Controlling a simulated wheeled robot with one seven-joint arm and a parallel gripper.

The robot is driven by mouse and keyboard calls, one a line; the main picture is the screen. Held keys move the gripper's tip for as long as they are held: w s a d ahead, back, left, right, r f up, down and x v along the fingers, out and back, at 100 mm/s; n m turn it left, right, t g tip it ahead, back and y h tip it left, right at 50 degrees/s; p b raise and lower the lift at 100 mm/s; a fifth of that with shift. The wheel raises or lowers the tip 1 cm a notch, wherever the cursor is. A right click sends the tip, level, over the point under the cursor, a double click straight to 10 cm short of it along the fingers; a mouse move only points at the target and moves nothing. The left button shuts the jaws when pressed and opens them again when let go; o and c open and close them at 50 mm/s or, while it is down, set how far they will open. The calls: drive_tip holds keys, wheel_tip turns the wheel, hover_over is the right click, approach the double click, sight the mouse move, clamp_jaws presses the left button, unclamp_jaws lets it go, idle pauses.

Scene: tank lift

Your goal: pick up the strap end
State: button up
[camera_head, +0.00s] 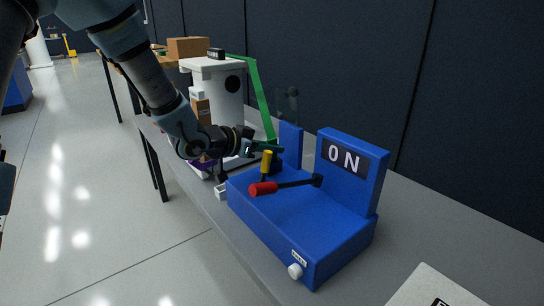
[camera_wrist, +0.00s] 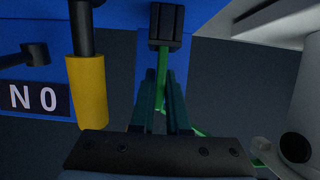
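A green strap (camera_head: 258,95) slants down beside the white tank to near my gripper (camera_head: 281,149). In the wrist view, a narrow upright green strip (camera_wrist: 161,75) shows between the two dark fingers of my gripper (camera_wrist: 165,78). A black ridged block (camera_wrist: 166,26) is at the strip's upper end. I cannot tell whether the fingers touch the strip or have a gap to it. In the head view, my gripper reaches over the blue machine's left end, and the strap end is hard to make out there.
The blue machine (camera_head: 290,235) has an ON sign, a red-handled lever (camera_head: 263,188) and a yellow handle (camera_head: 266,162) close below my gripper. A blue post (camera_head: 291,146) stands just right of the fingers. The white tank (camera_head: 222,100) is behind. The grey table (camera_head: 440,240) has free room at right.

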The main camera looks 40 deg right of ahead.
clamp_jaws()
drive_tip(key=shift+r, duration=0.1)
